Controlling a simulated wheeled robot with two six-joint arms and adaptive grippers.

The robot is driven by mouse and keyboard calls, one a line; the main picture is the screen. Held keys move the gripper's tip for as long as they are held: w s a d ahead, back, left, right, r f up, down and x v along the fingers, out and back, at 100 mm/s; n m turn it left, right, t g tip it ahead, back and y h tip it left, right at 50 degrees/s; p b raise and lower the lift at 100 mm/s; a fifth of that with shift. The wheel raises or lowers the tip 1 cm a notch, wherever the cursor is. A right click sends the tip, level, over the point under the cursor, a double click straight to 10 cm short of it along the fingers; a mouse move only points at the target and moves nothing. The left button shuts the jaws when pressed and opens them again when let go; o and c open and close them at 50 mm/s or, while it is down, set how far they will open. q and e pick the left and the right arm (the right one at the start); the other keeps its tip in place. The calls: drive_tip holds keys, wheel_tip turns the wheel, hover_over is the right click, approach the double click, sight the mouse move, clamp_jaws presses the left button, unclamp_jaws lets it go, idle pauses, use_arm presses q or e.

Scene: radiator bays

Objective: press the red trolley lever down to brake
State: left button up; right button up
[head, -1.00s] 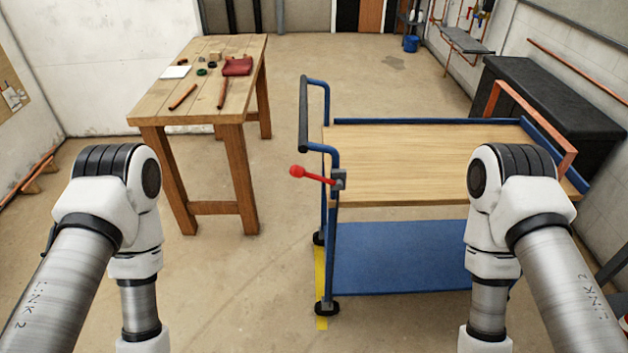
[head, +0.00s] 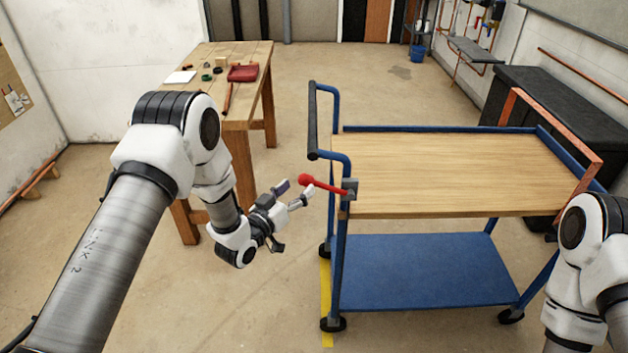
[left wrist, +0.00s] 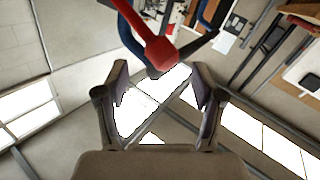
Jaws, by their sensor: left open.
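The red lever (head: 325,186) has a round knob at its left end and sticks out to the left from a grey bracket on the trolley's near left post. The trolley (head: 430,185) has a wooden top, a blue lower shelf and a blue handle frame. My left gripper (head: 295,193) is open and empty, with its fingertips close to the left of the knob. In the left wrist view the red knob (left wrist: 161,51) shows beyond the open fingers. I cannot tell whether a fingertip touches it. My right gripper is out of view.
A wooden workbench (head: 258,52) with a red pouch, copper pipe and small parts stands at the back left, partly behind my left arm. A copper-coloured frame (head: 553,122) rises at the trolley's right end, before a black chest (head: 535,90). The floor between bench and trolley is clear.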

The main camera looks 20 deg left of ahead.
sight(306, 181)
use_arm(q)
drive_tip(key=x, duration=0.5)
drive_tip(key=shift+w+f+p, duration=0.1)
drive_tip(key=shift+f+p, duration=0.2)
drive_tip(key=shift+p, duration=0.05)
drive_tip(key=shift+a+r, duration=0.1)
clamp_jaws()
